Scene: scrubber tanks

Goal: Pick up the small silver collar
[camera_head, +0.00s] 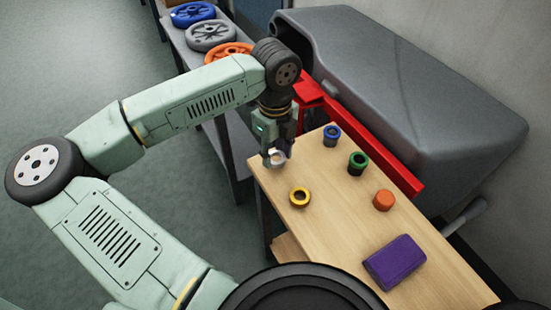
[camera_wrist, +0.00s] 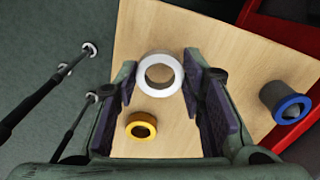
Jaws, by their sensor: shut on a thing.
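A yellow ring (camera_head: 299,190) lies close by.

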